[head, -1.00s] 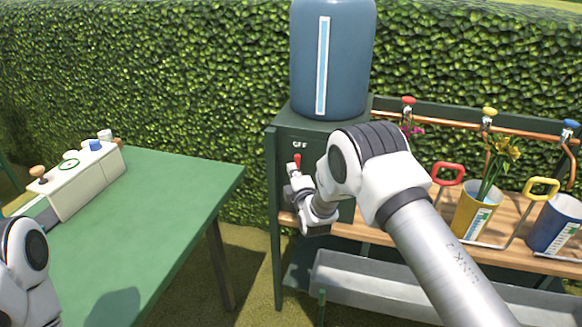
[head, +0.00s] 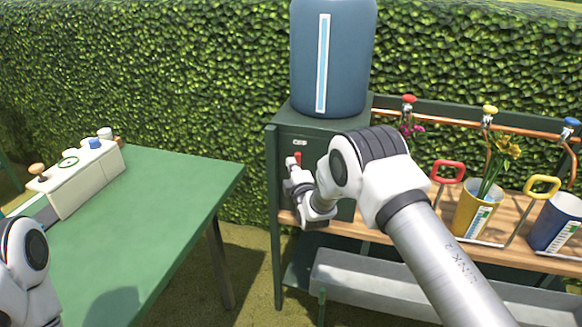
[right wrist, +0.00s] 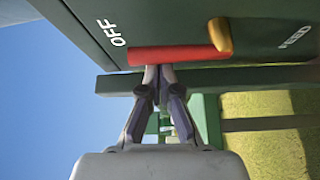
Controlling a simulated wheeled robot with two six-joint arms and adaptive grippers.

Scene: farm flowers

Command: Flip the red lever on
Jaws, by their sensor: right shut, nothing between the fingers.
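The red lever (head: 298,157) is on the front of the dark green cabinet (head: 283,150) under the blue tank. In the right wrist view, the red lever (right wrist: 178,55) runs from an orange pivot (right wrist: 220,37) toward the OFF label (right wrist: 112,33). My right gripper (right wrist: 158,72) is shut and empty, its fingertips at the lever's side near the OFF end; I cannot tell if they touch it. In the head view, my right gripper (head: 291,170) is at the cabinet front and partly covers the lever. My left gripper is out of view.
The blue tank (head: 345,60) stands on the cabinet. To the right, a wooden shelf (head: 400,215) holds a yellow bucket (head: 468,212) with flowers and a blue bucket (head: 556,225). A grey trough (head: 370,285) is below. A green table (head: 150,220) stands left, with a gap between.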

